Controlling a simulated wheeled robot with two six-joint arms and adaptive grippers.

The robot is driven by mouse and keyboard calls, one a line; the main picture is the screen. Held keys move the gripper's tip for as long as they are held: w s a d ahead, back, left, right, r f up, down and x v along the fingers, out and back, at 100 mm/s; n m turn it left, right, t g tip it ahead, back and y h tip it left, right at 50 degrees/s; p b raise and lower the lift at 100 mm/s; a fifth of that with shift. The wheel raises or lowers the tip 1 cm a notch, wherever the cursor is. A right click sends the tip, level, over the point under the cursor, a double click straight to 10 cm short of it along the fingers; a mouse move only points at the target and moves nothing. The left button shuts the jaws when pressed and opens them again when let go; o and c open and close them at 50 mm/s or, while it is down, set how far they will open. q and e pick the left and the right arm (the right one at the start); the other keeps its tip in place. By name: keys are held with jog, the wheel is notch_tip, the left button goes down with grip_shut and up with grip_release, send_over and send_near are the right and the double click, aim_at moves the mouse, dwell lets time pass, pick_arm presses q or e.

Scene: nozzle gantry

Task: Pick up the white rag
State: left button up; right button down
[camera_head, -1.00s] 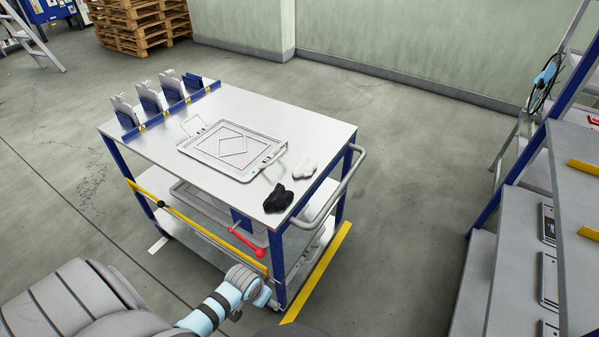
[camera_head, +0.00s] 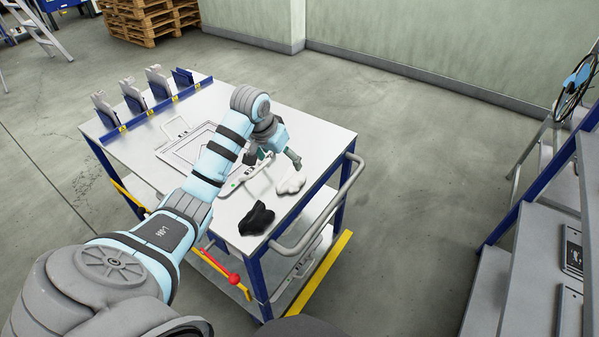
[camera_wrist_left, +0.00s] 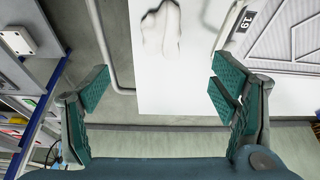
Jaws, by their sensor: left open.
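The white rag (camera_head: 291,183) lies crumpled on the light top of the cart (camera_head: 310,150), near its right edge. In the left wrist view the rag (camera_wrist_left: 162,30) shows at the top, beyond the fingertips and between the lines of the two fingers. My left gripper (camera_head: 278,158) is over the cart top, just behind and left of the rag, apart from it. In the left wrist view its green-padded fingers (camera_wrist_left: 162,86) are wide apart with nothing between them. My right gripper is not in view.
A black rag (camera_head: 257,219) lies at the cart's near corner. A flat tray with a handle (camera_head: 188,148) lies partly under my arm. Several upright holders (camera_head: 133,98) stand at the back left. A bent handle (camera_head: 335,205) sticks out on the right. Shelves (camera_head: 520,290) stand farther right.

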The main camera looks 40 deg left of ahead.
pick_arm(q)
jog(key=b, duration=0.2)
send_near(290, 179)
jog(key=shift+s+x, duration=0.25)
jog(key=shift+x, duration=1)
jog(key=b+x, duration=0.1)
jog(key=x, duration=0.2)
jog(key=b+x, duration=0.1)
jog(key=x, duration=0.3)
jog(key=shift+w, duration=0.3)
jog(key=shift+c, duration=0.7)
jog(key=c, duration=1)
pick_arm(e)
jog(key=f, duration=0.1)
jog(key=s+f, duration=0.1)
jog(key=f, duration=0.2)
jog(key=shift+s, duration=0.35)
